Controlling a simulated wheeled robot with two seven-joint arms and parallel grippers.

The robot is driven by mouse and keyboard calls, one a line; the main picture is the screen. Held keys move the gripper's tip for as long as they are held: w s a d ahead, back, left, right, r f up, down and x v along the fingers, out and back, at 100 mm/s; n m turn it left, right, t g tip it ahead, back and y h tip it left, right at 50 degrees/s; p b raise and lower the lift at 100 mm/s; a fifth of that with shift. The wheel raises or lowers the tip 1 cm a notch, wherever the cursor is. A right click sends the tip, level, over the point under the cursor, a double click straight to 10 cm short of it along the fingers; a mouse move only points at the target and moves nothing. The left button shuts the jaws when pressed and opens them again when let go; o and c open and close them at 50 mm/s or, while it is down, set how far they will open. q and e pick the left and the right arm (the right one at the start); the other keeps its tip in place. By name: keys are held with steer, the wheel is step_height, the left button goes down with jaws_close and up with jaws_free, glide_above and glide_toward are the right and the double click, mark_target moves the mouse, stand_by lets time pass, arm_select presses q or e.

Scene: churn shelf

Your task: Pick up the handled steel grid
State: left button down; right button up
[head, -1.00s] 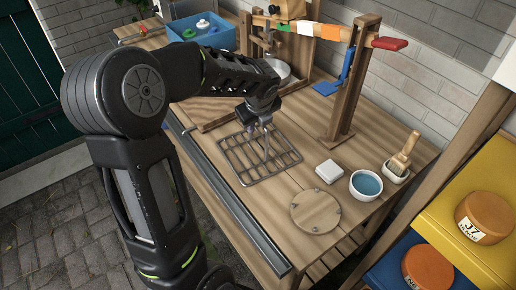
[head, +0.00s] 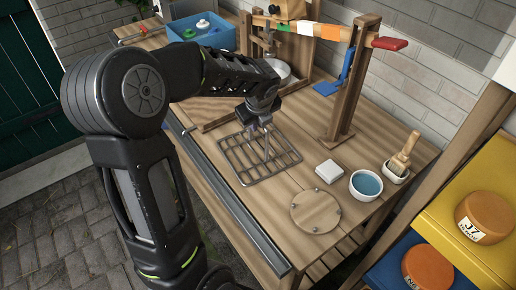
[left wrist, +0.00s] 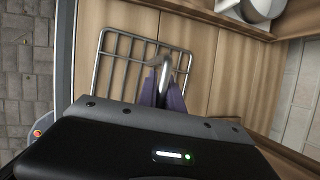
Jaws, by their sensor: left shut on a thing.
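The steel grid (head: 243,168) is a rectangular rack of thin metal bars on the wooden bench, with an upright handle (head: 266,148) rising from it. My left gripper (head: 261,121) is above the grid, pointing down at the top of the handle. In the left wrist view, the grid (left wrist: 118,47) lies behind the purple fingers of my left gripper (left wrist: 163,88), which are shut on its looped handle (left wrist: 165,68). I cannot tell whether the grid touches the bench or is just above it. My right gripper is not in view.
On the wooden bench (head: 262,220), a round wooden disc (head: 315,211), a white block (head: 328,171) and a bowl of blue liquid (head: 366,185) stand to the right. A wooden post frame (head: 346,95) rises behind. A metal rail (head: 235,220) runs along the front edge.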

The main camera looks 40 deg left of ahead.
arm_select(q)
steer(key=shift+w+r, duration=0.1)
steer(key=shift+r, duration=0.1)
stand_by(0.6)
step_height(320, 180, up, 10)
steer(key=shift+f, duration=0.1)
stand_by(0.3)
steer(key=shift+f, duration=0.1)
stand_by(0.5)
